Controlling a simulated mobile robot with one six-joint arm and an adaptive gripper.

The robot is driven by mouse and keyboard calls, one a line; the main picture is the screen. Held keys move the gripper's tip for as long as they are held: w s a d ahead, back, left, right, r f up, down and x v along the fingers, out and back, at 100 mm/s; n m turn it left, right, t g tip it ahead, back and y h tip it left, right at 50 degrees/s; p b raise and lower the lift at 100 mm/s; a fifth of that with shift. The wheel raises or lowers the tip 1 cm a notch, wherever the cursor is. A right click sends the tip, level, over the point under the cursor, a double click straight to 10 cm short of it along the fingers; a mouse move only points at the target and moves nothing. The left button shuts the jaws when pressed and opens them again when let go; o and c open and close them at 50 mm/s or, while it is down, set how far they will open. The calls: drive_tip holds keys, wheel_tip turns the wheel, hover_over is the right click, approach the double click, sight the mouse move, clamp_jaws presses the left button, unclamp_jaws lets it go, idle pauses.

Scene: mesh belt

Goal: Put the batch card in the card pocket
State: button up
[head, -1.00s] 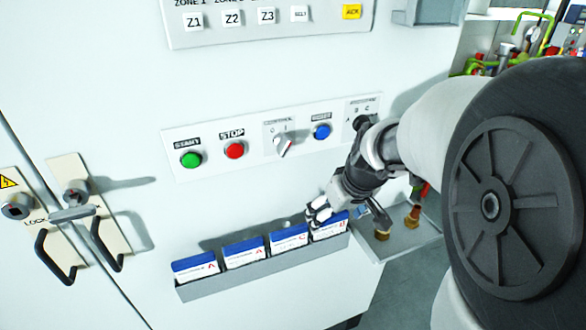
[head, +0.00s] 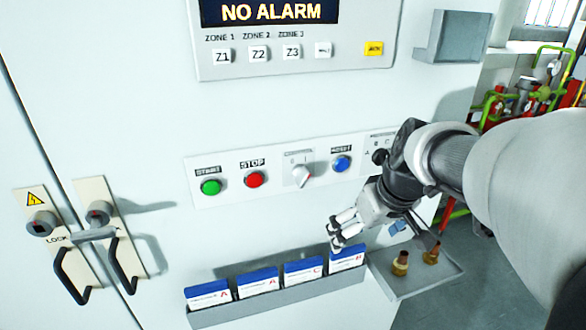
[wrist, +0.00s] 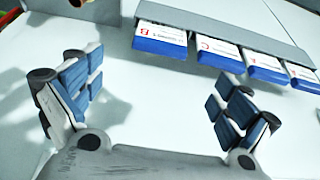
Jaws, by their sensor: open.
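Several blue-and-white batch cards stand in a row in a grey rack (head: 275,303) low on the cabinet front. Their letters read A, A, C and B from left to right. The B card (head: 346,258) is at the right end; it also shows in the wrist view (wrist: 160,40). My gripper (head: 340,232) hangs just above and in front of the rack's right end. Its fingers are spread and empty, apart from the cards in the wrist view (wrist: 155,95). A grey box (head: 455,40) at the cabinet's upper right may be the card pocket; its inside is hidden.
A control strip with start (head: 211,187), stop (head: 254,180) and reset (head: 341,164) buttons and knobs lies above the rack. A small tray (head: 440,280) with brass fittings sits right of the rack. Door handles (head: 75,275) project at left.

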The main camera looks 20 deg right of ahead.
drive_tip(key=v, duration=0.4)
drive_tip(key=s+a+f, duration=0.2)
drive_tip(key=s+a, duration=0.4)
drive_tip(key=s, duration=0.1)
drive_tip(key=s+a+f, duration=0.3)
drive_tip(key=s+a, duration=0.3)
drive_tip(key=s, duration=0.2)
drive_tip(key=shift+a, duration=0.3)
